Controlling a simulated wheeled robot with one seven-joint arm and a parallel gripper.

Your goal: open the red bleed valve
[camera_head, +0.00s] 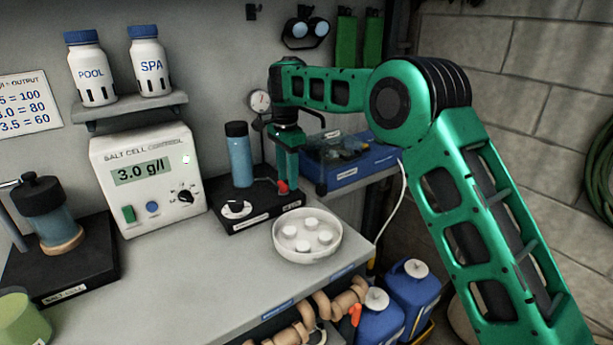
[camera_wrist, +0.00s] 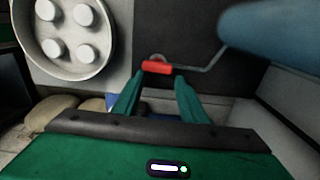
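The red bleed valve (camera_head: 283,186) is a small red handle on the black base (camera_head: 262,206), right of the blue cylinder (camera_head: 241,160) with a black cap. In the wrist view the red handle (camera_wrist: 157,68) lies across the view at the fingertips, with a thin bent metal rod (camera_wrist: 208,62) running from it toward the blue cylinder (camera_wrist: 275,35). My gripper (camera_wrist: 161,78) points down at the handle. Its two green fingers are apart, one near each end of the handle. I cannot tell whether they touch it. In the head view my gripper (camera_head: 289,183) partly hides the handle.
A round white dish (camera_head: 307,257) with several white tablets stands close in front of the base. A salt cell controller (camera_head: 147,176) stands left. A blue bin (camera_head: 352,172) is behind right. A pressure gauge (camera_head: 259,102) is on the wall behind. The front middle of the counter is clear.

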